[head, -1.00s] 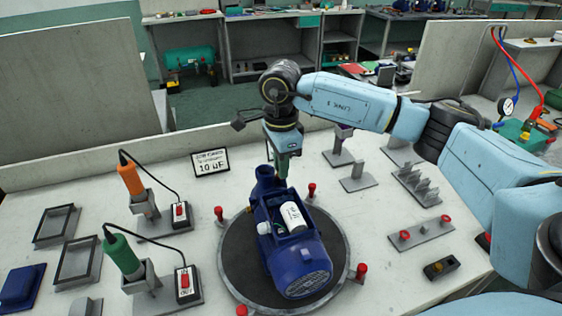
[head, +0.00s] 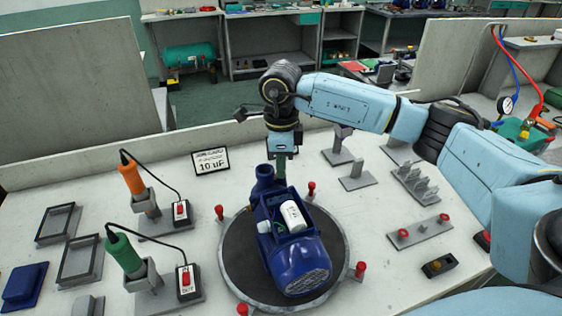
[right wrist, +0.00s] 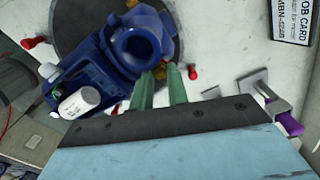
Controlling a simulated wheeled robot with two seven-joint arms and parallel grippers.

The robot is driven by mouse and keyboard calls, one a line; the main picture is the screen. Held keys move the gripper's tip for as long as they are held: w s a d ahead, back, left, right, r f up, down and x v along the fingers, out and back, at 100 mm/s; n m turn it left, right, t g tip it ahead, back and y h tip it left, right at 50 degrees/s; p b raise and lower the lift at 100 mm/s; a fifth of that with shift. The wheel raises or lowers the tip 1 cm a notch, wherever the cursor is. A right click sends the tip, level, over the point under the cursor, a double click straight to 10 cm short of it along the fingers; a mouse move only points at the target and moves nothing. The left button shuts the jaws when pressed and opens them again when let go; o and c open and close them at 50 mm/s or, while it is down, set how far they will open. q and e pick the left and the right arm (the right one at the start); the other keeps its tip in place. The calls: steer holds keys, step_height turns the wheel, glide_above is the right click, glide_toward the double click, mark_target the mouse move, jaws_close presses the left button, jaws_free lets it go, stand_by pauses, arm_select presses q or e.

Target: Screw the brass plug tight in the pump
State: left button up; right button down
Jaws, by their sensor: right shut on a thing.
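The blue pump (head: 297,258) lies on a round dark turntable (head: 236,268), with a white cylinder (head: 293,216) in its open top. My right gripper (head: 281,174) points down at the pump's far end, beside its round blue port. In the right wrist view its two green fingers (right wrist: 162,82) reach the pump body (right wrist: 85,70) next to the open port (right wrist: 135,42). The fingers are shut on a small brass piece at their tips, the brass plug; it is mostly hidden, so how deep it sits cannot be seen. My left gripper is out of view.
Red posts (head: 361,269) stand around the turntable's rim. Orange-handled (head: 131,178) and green-handled (head: 125,253) tools stand in holders on the left, with cords to switch boxes. A sign (head: 211,160) stands behind. Grey stands (head: 355,178) and a fixture with red rings (head: 420,232) are on the right.

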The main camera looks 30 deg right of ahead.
steer(key=shift+f+m, duration=0.1)
steer(key=shift+m, duration=1.2)
steer(key=shift+p, duration=0.3)
steer(key=m, duration=0.3)
steer(key=shift+s+p, duration=0.1)
steer(key=shift+p, duration=0.3)
steer(key=c, duration=1.4)
jaws_free()
steer(key=shift+c, duration=0.2)
